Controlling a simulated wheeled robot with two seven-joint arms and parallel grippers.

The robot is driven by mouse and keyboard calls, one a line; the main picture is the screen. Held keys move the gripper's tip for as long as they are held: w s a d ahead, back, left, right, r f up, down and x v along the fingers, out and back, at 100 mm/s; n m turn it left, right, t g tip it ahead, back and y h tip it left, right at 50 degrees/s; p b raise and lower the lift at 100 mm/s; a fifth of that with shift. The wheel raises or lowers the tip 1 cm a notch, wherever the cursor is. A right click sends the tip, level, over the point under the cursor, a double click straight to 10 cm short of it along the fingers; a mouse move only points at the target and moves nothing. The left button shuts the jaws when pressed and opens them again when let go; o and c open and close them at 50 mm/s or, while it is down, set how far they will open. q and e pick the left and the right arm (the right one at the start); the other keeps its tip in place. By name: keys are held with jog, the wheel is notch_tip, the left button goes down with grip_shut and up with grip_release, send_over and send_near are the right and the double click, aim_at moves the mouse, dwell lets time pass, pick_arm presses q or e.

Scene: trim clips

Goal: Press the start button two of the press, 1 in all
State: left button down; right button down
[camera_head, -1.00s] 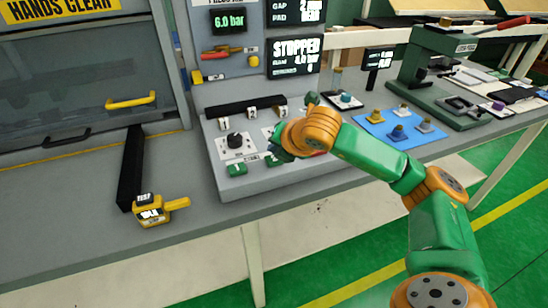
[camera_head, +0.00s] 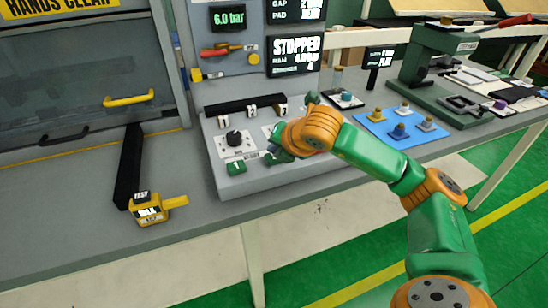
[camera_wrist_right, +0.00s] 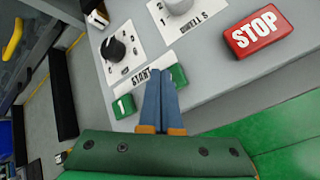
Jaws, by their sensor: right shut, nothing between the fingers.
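The press control box (camera_head: 290,184) stands on the bench, its sloped top carrying the controls. Start button one is a green block marked 1 (camera_head: 236,167), also seen in the right wrist view (camera_wrist_right: 123,106). Start button two is the other green block (camera_wrist_right: 179,75), right of the START label and partly hidden by my fingers. My right gripper (camera_wrist_right: 160,72) is shut and empty, its blue fingertips at the left edge of button two; I cannot tell whether they touch it. In the head view the gripper (camera_head: 272,154) covers most of that button. My left gripper is not in view.
A red STOP button (camera_wrist_right: 258,29) lies right of the fingers, with black (camera_wrist_right: 114,48) and grey knobs nearby. The display (camera_head: 295,55) reads STOPPED. A yellow tester (camera_head: 150,208) sits at left; a blue mat (camera_head: 378,117) with fittings lies at right.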

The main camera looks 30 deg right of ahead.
jog(key=shift+f+b, duration=0.5)
jog(key=shift+b, duration=0.2)
dwell(0.6)
dwell(0.4)
jog(key=shift+r+p, duration=0.6)
jog(key=shift+r, duration=0.35)
notch_tip(320, 180, up, 5)
jog(key=p, duration=0.3)
jog(key=shift+r+p, duration=0.1)
jog(key=shift+p, duration=0.3)
